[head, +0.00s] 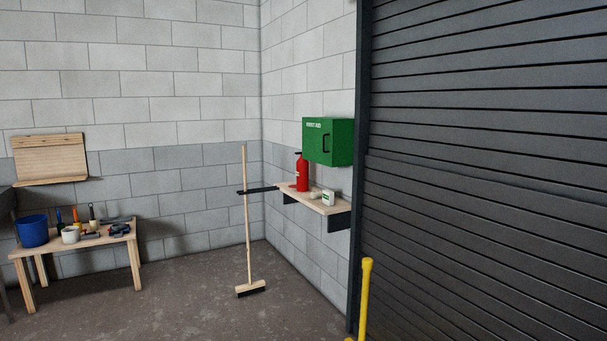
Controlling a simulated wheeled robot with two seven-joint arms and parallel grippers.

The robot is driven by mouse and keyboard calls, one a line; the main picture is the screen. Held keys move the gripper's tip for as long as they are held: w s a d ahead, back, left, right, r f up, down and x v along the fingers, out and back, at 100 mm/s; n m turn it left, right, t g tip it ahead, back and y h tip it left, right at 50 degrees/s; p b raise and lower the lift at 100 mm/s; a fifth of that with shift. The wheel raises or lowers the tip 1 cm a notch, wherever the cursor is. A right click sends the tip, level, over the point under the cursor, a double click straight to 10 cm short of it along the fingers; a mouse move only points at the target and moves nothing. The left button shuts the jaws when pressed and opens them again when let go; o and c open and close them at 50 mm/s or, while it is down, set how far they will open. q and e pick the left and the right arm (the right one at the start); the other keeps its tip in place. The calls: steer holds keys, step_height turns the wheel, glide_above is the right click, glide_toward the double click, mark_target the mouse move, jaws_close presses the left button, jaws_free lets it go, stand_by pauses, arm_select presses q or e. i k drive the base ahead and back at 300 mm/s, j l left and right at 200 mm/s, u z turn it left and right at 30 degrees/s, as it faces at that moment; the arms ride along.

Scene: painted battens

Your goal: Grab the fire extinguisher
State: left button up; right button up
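The red fire extinguisher (302,174) with a dark top stands upright on a wooden wall shelf (325,206) in the head view, right of the middle. It is near the shelf's far end, below and left of a green first aid box (327,142). Its front looks uncovered. Neither of my grippers is in view.
A broom (248,230) stands upright left of the shelf. A small white-green box (328,198) and a pale round item share the shelf. A yellow post (366,300) stands before the dark shutter (480,170). A low wooden table (135,262) with tools is left. Middle floor is clear.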

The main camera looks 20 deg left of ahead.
mark_target(302, 173)
steer(key=i+j+u, duration=0.6)
steer(key=i, duration=0.2)
steer(key=i+j+u, duration=0.15)
steer(key=i+u, duration=0.45)
steer(key=i, duration=0.25)
steer(key=i+j+z, duration=0.1)
steer(key=i, duration=0.5)
steer(key=i+j+z, duration=0.1)
steer(key=i, duration=0.45)
steer(key=i+j, duration=0.15)
steer(key=i, duration=0.45)
steer(key=z, duration=0.05)
